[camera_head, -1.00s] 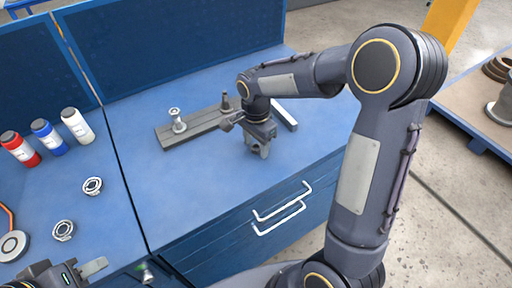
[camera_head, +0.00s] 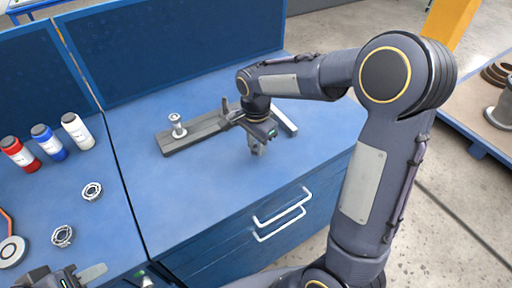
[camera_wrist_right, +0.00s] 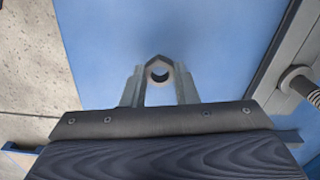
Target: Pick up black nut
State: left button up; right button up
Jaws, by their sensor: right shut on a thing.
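My right gripper (camera_wrist_right: 160,74) is low over the blue bench top, right of the grey fixture bar, and also shows in the head view (camera_head: 257,150). Its fingertips are closed around a small dark ring, the black nut (camera_wrist_right: 159,68), seen between the tips in the right wrist view. In the head view the nut is too small and covered to make out. My left gripper (camera_head: 88,275) is at the bottom left edge of the head view, partly cut off, with nothing visible in it.
The grey fixture bar (camera_head: 205,137) carries a metal flanged piece (camera_head: 177,125). Red (camera_head: 18,154), blue (camera_head: 47,141) and white (camera_head: 77,130) bottles stand at left, with two metal rings (camera_head: 92,191) nearer. The bench front has white handles (camera_head: 283,212). The bench middle is clear.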

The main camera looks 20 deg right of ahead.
jog(key=s+a+r+b, duration=0.1)
jog(key=s+a+r, duration=0.1)
jog(key=s+r, duration=0.8)
jog(key=s, duration=0.4)
jog(key=shift+r+b, duration=0.3)
jog(key=shift+r, duration=0.1)
jog(key=o, duration=0.5)
jog(key=c, duration=0.5)
jog(key=shift+w, duration=0.1)
